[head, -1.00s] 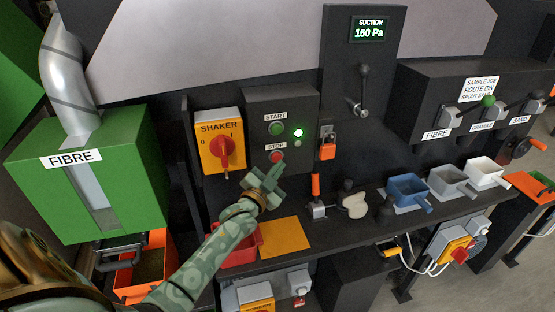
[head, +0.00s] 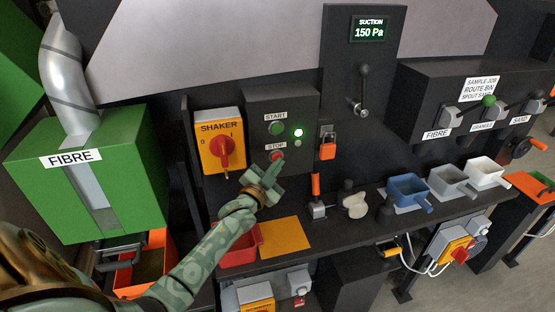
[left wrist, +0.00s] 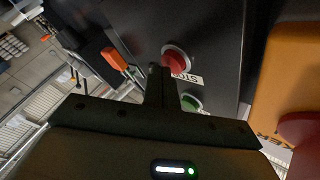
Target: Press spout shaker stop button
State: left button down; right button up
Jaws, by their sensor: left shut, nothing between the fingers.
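The red stop button (head: 277,156) sits under a STOP label on the dark control box (head: 255,103). The green start button (head: 276,128) is above it, and a lit green lamp (head: 298,132) is to its right. My left gripper (head: 273,166) is shut and empty, its tips just below the stop button in the head view. In the left wrist view, the shut fingers (left wrist: 157,72) point at the box close beside the red stop button (left wrist: 176,57); I cannot tell whether they touch it. The right gripper is not in view.
An orange shaker switch (head: 220,140) is left of the box, and an orange padlock (head: 327,147) is to its right. The shelf below holds a red tray (head: 238,250), an orange plate (head: 285,236) and an orange-handled lever (head: 316,190).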

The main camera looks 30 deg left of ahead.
pick_arm(q)
jog(key=shift+w+a, duration=0.15)
jog(key=shift+a, duration=0.05)
jog(key=shift+d, duration=0.1)
dwell(0.5)
jog(key=shift+s+d+p, duration=0.5)
jog(key=shift+s+d, duration=0.05)
jog(key=shift+s+d+p, duration=1.2)
jog(key=shift+s+d, duration=0.45)
jog(key=shift+d, duration=0.25)
